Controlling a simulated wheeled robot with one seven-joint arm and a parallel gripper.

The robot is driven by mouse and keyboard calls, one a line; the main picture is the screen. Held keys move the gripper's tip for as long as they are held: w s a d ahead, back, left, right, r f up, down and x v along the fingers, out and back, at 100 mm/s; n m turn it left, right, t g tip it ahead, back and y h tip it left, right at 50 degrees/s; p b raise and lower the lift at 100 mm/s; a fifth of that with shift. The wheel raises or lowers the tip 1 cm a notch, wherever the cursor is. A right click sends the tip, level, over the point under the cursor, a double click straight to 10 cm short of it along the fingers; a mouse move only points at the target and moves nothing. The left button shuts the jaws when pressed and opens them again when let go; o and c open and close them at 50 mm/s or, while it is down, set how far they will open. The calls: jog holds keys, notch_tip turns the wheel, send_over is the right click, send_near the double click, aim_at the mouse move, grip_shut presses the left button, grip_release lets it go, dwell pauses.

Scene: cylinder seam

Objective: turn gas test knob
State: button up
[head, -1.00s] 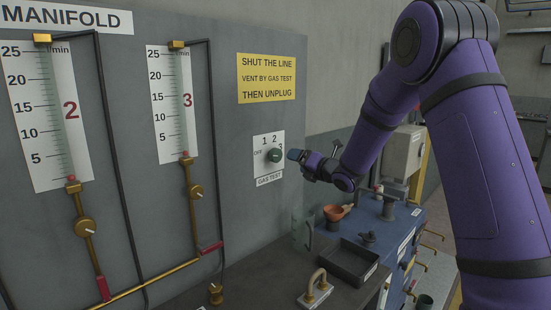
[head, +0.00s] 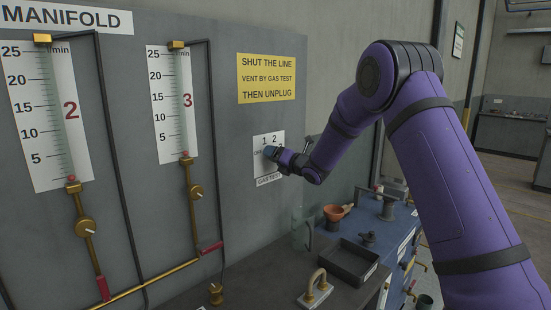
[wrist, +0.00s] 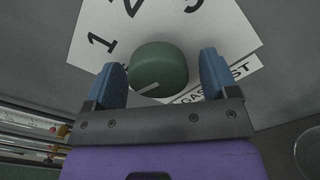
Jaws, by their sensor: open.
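The gas test knob (wrist: 158,68) is a round dark green knob with a white pointer line, on a white dial plate (wrist: 92,22) with the numbers 1, 2 and 3. In the wrist view the pointer line runs toward the lower left. My gripper (wrist: 168,82) is open, with one blue fingertip on each side of the knob. I cannot tell whether the fingers touch it. In the head view my gripper (head: 271,152) is at the dial plate (head: 268,138) and hides the knob.
A yellow sign (head: 267,78) is above the dial. Flow tubes 2 (head: 50,115) and 3 (head: 173,105) are to the left on the grey panel.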

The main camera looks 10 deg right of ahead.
jog(key=shift+w, duration=0.1)
jog(key=c, duration=0.9)
jog(key=shift+c, duration=0.2)
